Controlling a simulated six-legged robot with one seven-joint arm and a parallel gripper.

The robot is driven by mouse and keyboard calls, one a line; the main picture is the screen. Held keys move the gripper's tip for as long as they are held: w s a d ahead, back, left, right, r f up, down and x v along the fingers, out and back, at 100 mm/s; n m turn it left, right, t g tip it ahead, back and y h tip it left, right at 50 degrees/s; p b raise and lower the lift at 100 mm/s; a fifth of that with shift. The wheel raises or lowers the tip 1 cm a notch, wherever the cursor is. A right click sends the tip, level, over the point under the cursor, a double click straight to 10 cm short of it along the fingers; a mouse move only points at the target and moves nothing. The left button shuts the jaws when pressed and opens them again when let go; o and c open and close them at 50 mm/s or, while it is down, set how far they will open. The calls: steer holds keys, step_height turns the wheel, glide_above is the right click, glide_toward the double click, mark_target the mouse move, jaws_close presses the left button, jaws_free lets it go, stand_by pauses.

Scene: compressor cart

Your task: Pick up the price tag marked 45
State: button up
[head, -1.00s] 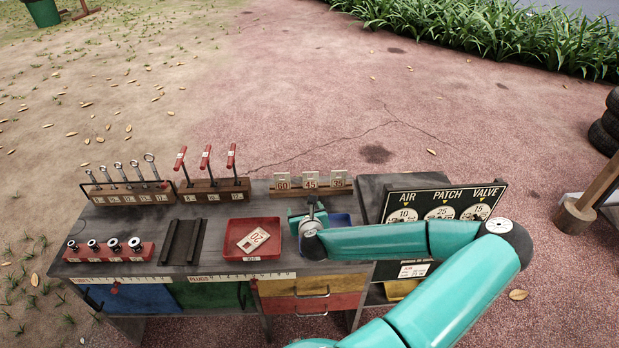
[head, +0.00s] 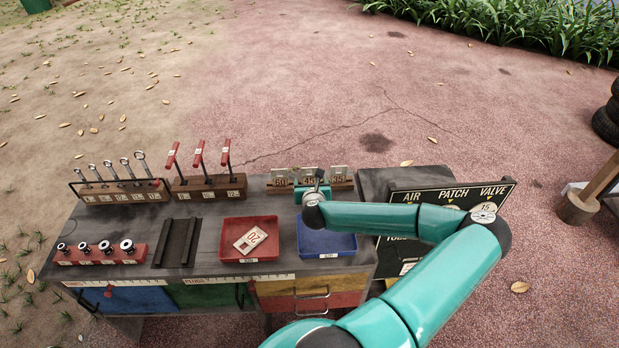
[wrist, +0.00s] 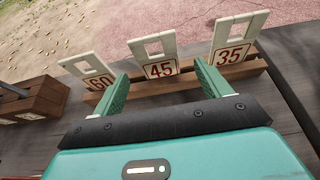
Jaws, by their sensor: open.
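The price tag marked 45 (wrist: 154,55) stands in a slotted wooden rack, between the tag marked 60 (wrist: 89,71) and the tag marked 35 (wrist: 236,39). It is cream with red digits and a square window above them. In the head view the 45 tag (head: 309,174) is partly behind my wrist. My gripper (wrist: 157,84) is open and empty; in the wrist view its two green fingers point toward the rack, one on each side of the 45 tag. I cannot tell how far the fingertips are from the tag.
A red tray (head: 233,226) holds a tag marked 20 (head: 250,240), and an empty blue tray (head: 327,242) is beside it. A rack of red-handled tools (head: 209,186) stands left of the tag rack. The price board (head: 447,198) stands at right, near my arm.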

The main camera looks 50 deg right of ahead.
mark_target(310, 176)
steer(key=x, duration=0.7)
steer(key=shift+w+r, duration=0.1)
steer(key=shift+r, duration=0.15)
steer(key=shift+c, duration=0.3)
steer(key=c, duration=1)
